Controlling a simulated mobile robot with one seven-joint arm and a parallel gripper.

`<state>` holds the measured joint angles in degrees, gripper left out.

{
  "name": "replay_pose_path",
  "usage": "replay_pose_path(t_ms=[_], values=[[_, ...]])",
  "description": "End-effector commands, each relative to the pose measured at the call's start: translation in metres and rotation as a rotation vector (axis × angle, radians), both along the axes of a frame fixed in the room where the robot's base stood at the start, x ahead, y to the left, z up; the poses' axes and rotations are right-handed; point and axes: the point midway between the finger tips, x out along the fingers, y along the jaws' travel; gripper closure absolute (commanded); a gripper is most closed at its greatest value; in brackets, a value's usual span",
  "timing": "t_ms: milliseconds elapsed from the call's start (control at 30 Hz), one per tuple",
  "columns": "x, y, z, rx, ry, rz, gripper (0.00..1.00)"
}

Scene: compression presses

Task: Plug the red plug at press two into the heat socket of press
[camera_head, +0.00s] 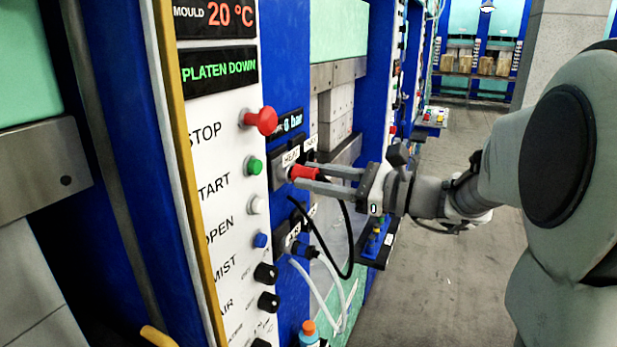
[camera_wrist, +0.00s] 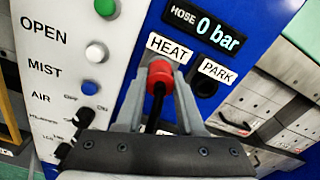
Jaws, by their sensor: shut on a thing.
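The red plug (camera_head: 304,172) is between the fingers of my gripper (camera_head: 310,178), right at the socket labelled HEAT (camera_head: 283,166). In the wrist view the red plug (camera_wrist: 160,76) sits just below the HEAT label (camera_wrist: 168,47), with its black cable trailing toward my gripper (camera_wrist: 162,95). My gripper is shut on the plug. The plug hides the socket opening, so I cannot tell how deep it sits. The PARK socket (camera_wrist: 205,84) is empty, to the right of HEAT.
The panel has a red STOP button (camera_head: 262,120), a green START button (camera_head: 254,166) and several knobs. A black cable (camera_head: 347,250) loops below the plug. White hoses (camera_head: 325,295) hang beneath the AIR fitting. An orange-capped bottle (camera_head: 309,332) stands low. Open floor (camera_head: 440,270) lies right.

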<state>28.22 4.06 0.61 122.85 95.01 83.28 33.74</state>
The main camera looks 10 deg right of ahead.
Motion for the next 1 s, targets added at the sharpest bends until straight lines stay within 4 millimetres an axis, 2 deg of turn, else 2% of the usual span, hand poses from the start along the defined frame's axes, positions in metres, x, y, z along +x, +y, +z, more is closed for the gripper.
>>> replay_pose_path(t_ms=[367,400,600,867,1000], values=[[0.0048,0.0066,0.0003,0.001,-0.001,0.0,1.0],[0.0048,0.0067,0.0004,0.001,-0.001,0.0,0.61],[0.0046,0.0065,0.0002,0.0,0.0,0.0,0.28],[0.0044,0.0059,-0.0003,0.0,0.001,0.0,0.28],[0.0001,-0.0011,-0.0008,0.0,0.0,-0.002,0.28]])
